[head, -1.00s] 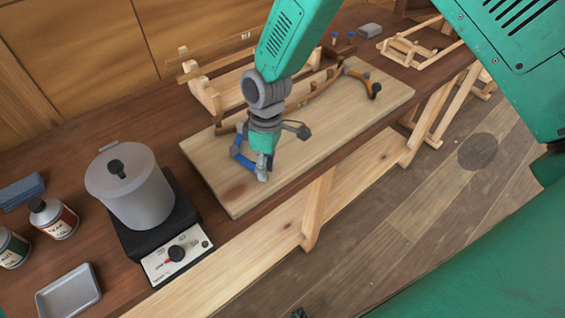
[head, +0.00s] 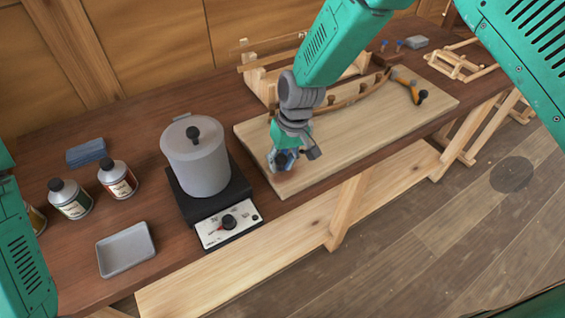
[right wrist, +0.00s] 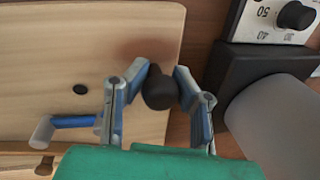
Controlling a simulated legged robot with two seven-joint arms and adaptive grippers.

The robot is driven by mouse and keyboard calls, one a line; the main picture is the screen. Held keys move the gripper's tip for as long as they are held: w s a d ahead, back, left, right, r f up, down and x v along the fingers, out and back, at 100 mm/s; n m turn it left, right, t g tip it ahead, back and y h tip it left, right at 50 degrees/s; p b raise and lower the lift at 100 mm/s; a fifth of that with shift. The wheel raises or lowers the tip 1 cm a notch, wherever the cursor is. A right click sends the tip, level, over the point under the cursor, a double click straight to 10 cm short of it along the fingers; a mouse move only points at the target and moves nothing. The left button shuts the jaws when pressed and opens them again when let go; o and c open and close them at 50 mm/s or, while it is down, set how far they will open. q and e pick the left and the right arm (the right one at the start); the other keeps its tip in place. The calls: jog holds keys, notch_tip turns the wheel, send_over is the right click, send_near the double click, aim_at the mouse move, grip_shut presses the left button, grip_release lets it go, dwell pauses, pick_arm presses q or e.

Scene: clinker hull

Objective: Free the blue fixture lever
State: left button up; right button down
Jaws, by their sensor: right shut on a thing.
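The blue fixture lever (right wrist: 75,121) shows in the right wrist view as a blue bar with a grey rounded end at the left, partly hidden behind a finger. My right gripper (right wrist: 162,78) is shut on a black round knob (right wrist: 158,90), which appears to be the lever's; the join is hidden. The knob is over the end of the pale board, near its edge. In the head view my right gripper (head: 284,160) is low over the near left end of the board (head: 350,150) and covers most of the lever. My left gripper is out of view.
A grey lidded pot (head: 196,160) stands on a hot plate (head: 228,222) just left of the board. A curved wooden strip (head: 350,98) lies along the board, with an orange lever (head: 406,84) at its far end. Bottles (head: 118,178) and a tray (head: 126,249) are at left.

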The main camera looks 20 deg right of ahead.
jog(key=shift+w+d+r+m, duration=0.2)
jog(key=shift+w+r+m, duration=0.1)
jog(key=shift+w, duration=0.15)
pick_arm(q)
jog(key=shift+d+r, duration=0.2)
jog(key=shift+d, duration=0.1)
pick_arm(e)
jog(key=shift+a, duration=0.1)
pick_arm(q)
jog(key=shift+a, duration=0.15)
pick_arm(e)
jog(key=shift+a, duration=0.2)
jog(key=c, duration=1.2)
grip_release()
jog(key=shift+s+f, duration=0.1)
jog(key=shift+f, duration=0.05)
jog(key=shift+s, duration=0.1)
jog(key=shift+d+r, duration=0.1)
jog(key=shift+r, duration=0.35)
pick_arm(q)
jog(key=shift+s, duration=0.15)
pick_arm(e)
jog(key=r, duration=0.3)
jog(key=d+r, duration=0.1)
jog(key=r, duration=0.3)
jog(key=d+r, duration=0.1)
jog(key=r, duration=0.2)
jog(key=shift+d+r, duration=0.1)
jog(key=shift+r, duration=0.3)
